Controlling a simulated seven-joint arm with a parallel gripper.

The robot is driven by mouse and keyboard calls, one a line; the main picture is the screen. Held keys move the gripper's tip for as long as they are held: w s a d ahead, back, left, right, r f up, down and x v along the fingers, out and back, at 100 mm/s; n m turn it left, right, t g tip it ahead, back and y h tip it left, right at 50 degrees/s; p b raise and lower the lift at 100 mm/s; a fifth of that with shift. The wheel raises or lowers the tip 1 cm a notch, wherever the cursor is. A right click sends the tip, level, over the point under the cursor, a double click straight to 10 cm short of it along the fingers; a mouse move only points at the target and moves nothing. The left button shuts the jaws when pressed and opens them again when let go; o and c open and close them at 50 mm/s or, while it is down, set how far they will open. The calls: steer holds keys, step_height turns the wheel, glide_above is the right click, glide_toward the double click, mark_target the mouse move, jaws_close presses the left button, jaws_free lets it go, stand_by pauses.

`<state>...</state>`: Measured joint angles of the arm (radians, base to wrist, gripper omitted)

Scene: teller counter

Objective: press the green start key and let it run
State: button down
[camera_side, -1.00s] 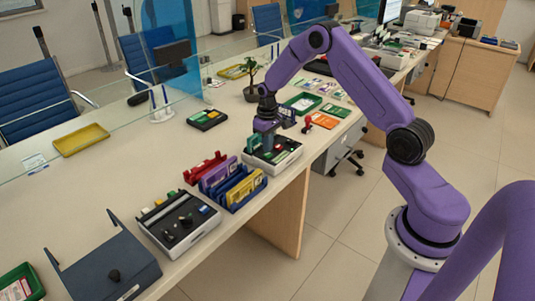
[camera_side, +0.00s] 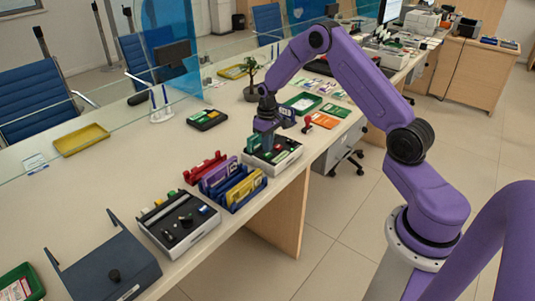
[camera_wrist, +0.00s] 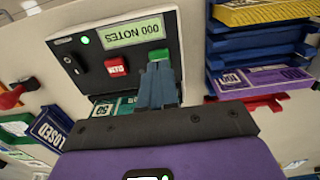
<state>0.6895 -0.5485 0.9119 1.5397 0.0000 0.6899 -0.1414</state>
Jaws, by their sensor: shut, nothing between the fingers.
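The note counter (camera_side: 287,157) is a pale box with a dark top on the counter, in the middle of the side view. In the wrist view its dark panel (camera_wrist: 92,72) carries a green key (camera_wrist: 158,54), a red key (camera_wrist: 116,66), a small lit green lamp (camera_wrist: 85,40) and a display (camera_wrist: 134,33) showing 000 NOTES. My gripper (camera_wrist: 159,72) is shut and empty, its fingertips at the green key and covering part of it. I cannot tell whether they press it. In the side view my gripper (camera_side: 267,148) points down over the counter's top.
A red-handled stamp (camera_side: 307,125) and a potted plant (camera_side: 252,80) are at the far side. A glass screen runs along the back.

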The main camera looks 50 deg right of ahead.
mark_target(268, 154)
steer(key=shift+f, duration=1)
stand_by(0.4)
steer(key=shift+r, duration=0.1)
step_height(268, 154, up, 9)
stand_by(1.2)
